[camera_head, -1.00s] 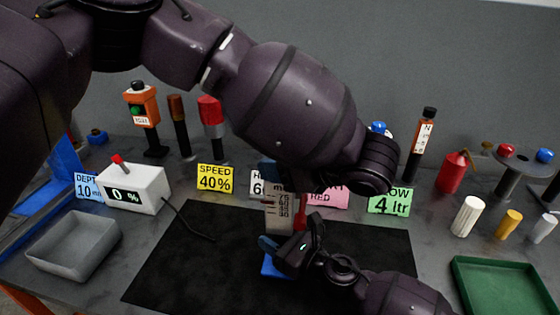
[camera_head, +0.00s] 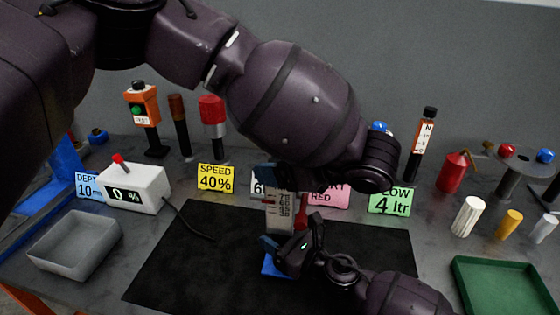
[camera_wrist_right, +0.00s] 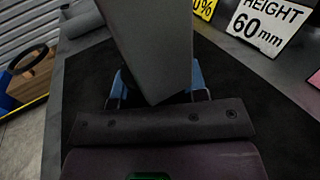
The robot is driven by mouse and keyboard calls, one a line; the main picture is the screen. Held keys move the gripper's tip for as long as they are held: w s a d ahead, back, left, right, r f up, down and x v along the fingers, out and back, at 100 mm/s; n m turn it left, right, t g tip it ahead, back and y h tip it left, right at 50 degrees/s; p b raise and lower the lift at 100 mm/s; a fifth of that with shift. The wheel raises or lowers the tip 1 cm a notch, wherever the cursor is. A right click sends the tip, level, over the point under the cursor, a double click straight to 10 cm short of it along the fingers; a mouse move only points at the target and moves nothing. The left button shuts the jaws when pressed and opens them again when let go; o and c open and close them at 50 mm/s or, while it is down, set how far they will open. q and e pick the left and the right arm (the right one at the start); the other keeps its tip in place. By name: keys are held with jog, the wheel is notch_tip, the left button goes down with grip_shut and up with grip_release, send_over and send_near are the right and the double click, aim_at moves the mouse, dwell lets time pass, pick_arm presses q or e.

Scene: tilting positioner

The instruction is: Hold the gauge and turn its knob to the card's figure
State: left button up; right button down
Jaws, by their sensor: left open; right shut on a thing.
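I cannot make out the knob. The HEIGHT 60 mm card (camera_wrist_right: 268,25) shows in the right wrist view and is mostly hidden in the head view.
A white box reading 0 % (camera_head: 134,188), with a red lever and cable, stands left. Other cards are SPEED 40% (camera_head: 216,178), FLOW 4 ltr (camera_head: 391,200) and DEPTH 10 (camera_head: 88,186). A grey tray (camera_head: 75,243) and green tray (camera_head: 505,290) flank the black mat (camera_head: 190,265).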

pick_arm(q)
jog(key=shift+d, duration=0.1)
jog(key=v, duration=0.7)
jog(key=shift+s+d+r, duration=0.1)
jog(key=shift+s, duration=0.05)
pick_arm(e)
jog(key=c, duration=0.6)
grip_release()
jog(key=shift+d+f, duration=0.1)
jog(key=shift+d, duration=0.05)
